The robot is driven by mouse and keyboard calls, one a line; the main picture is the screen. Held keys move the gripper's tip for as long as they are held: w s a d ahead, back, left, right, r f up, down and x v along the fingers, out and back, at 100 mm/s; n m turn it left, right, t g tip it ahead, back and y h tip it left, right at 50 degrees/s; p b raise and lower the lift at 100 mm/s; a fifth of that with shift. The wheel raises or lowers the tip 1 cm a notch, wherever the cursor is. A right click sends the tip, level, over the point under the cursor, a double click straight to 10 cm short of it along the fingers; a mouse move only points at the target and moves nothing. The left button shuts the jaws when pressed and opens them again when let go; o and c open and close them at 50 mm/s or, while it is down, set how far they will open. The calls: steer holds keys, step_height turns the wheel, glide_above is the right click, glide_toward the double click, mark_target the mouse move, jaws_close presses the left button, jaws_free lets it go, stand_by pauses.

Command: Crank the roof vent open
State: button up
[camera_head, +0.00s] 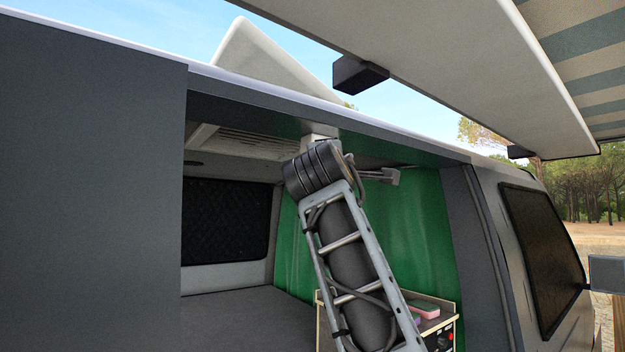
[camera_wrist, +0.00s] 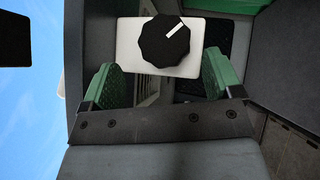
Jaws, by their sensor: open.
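The crank knob (camera_wrist: 164,42) is black and many-sided, with a white mark toward its upper right. It sits on a white plate (camera_wrist: 128,50) in the wrist view. My gripper (camera_wrist: 158,62) has its two green fingers spread wide, left and right, below the knob in the picture. The fingers are apart from the knob and nothing is between them. In the head view a slatted vent grille (camera_head: 245,143) shows in the van ceiling, left of my arm. A white panel, seemingly the vent lid (camera_head: 268,62), stands tilted up above the roof. My arm hides the knob there.
The van's roof edge (camera_head: 420,146) runs over the side opening. A white awning case (camera_head: 450,60) hangs above it. Inside, a green wall (camera_head: 425,220) stands behind a small cabinet (camera_head: 448,325) with a pink item (camera_head: 424,308) on top. A grey bed surface (camera_head: 240,318) lies at left.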

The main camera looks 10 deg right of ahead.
steer(key=b+v, duration=0.3)
steer(key=v, duration=0.7)
steer(key=shift+s+a+b, duration=0.2)
steer(key=shift+s+b, duration=0.1)
steer(key=shift+s, duration=0.05)
steer(key=shift+r, duration=0.15)
